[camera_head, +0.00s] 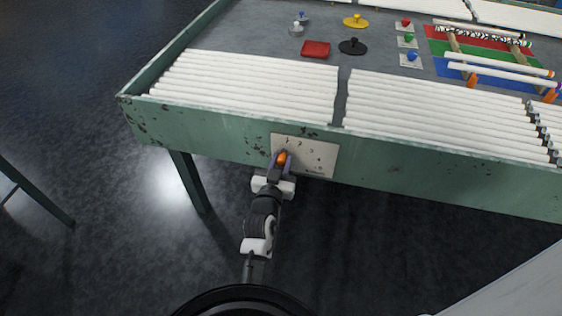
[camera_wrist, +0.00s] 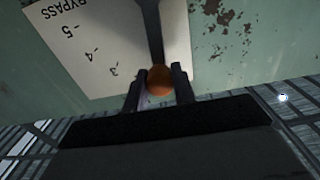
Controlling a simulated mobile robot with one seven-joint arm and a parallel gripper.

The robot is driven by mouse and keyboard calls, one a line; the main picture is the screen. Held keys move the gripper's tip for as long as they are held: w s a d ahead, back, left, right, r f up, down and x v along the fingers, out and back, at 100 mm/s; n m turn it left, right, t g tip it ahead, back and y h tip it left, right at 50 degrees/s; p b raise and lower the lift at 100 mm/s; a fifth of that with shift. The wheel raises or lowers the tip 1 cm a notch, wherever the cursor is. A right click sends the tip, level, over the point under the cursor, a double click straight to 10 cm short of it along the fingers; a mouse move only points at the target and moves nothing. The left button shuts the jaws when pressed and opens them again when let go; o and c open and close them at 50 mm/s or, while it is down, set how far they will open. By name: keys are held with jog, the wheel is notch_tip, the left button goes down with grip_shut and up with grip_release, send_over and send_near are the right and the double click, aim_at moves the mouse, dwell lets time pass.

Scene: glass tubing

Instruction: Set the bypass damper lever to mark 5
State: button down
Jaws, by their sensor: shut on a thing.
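The bypass damper lever is a dark bar (camera_wrist: 152,30) with an orange knob (camera_wrist: 159,79) at its end; the knob also shows in the head view (camera_head: 282,158). It is mounted over a pale scale plate (camera_head: 317,158) on the green table's front side. In the wrist view the plate (camera_wrist: 110,25) appears rotated, with "BYPASS" and marks 5, 4 and 3 readable left of the lever. The knob is right of mark 3, away from mark 5. Other marks are hidden or out of view. My gripper (camera_wrist: 159,84) is shut on the knob, one finger on each side.
The green table (camera_head: 420,178) carries rows of white tubes (camera_head: 250,85) close above the plate. Several knobbed pieces, a red pad (camera_head: 316,49) and coloured mats (camera_head: 470,50) lie farther back. A table leg (camera_head: 188,182) stands left of my arm. The floor in front is clear.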

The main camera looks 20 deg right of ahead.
jog(key=s+d+f+m+b, duration=0.3)
jog(key=d+f+m, duration=0.3)
jog(key=m, duration=1)
jog(key=shift+s+f, duration=0.55)
jog(key=shift+f, duration=0.2)
jog(key=c, duration=1.1)
grip_release()
jog(key=shift+c, duration=0.2)
jog(key=shift+s, duration=0.1)
